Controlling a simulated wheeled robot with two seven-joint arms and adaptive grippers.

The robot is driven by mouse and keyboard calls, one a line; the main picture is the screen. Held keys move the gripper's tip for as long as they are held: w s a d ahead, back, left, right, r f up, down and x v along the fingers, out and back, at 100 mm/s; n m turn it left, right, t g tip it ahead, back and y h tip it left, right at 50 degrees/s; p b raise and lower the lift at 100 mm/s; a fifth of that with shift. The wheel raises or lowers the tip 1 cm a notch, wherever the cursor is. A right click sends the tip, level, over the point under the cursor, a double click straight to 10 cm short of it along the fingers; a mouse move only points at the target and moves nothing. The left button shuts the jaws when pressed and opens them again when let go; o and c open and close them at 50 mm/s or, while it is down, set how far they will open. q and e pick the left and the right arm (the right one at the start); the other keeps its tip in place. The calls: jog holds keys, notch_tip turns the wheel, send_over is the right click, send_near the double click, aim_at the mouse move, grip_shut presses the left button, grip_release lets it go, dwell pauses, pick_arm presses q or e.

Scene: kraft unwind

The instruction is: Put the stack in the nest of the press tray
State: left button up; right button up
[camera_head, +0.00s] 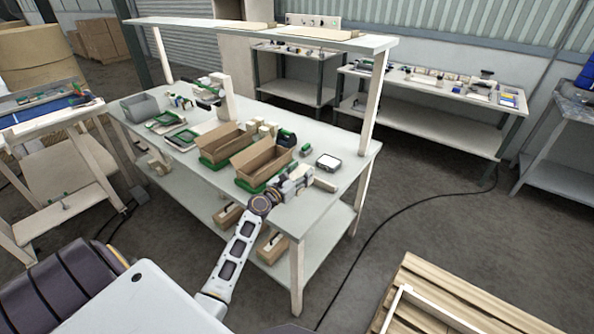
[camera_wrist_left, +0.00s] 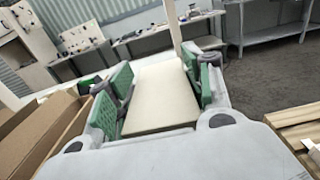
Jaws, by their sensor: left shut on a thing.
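My left gripper (camera_head: 308,180) reaches over the near right part of the grey workbench (camera_head: 340,143). It is shut on a flat cream stack (camera_head: 325,185). In the left wrist view the stack (camera_wrist_left: 158,95) lies between the two green-padded fingers, its long faces against them. I cannot tell single sheets in it. A small dark-rimmed tray with a white middle (camera_head: 328,162) lies on the bench just beyond the gripper; I cannot tell whether it is the press tray. No nest can be made out clearly. My right gripper is not in view.
Two open cardboard boxes (camera_head: 262,156) sit on green bases left of the gripper; one box wall (camera_wrist_left: 40,130) is close in the left wrist view. Green-framed trays (camera_head: 165,121) lie farther left. A shelf post (camera_head: 374,98) rises at the bench's right edge. A wooden pallet (camera_head: 470,300) is on the floor.

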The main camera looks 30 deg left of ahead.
pick_arm(q)
jog(key=s+d+f, duration=0.3)
jog(key=s+d, duration=0.5)
jog(key=d, duration=0.1)
jog(key=s+d+f+y, duration=0.1)
jog(key=s+d+f, duration=0.2)
jog(key=s+d, duration=0.4)
jog(key=shift+s+d+f+n, duration=0.35)
jog(key=shift+d+n, duration=0.05)
jog(key=shift+d, duration=0.45)
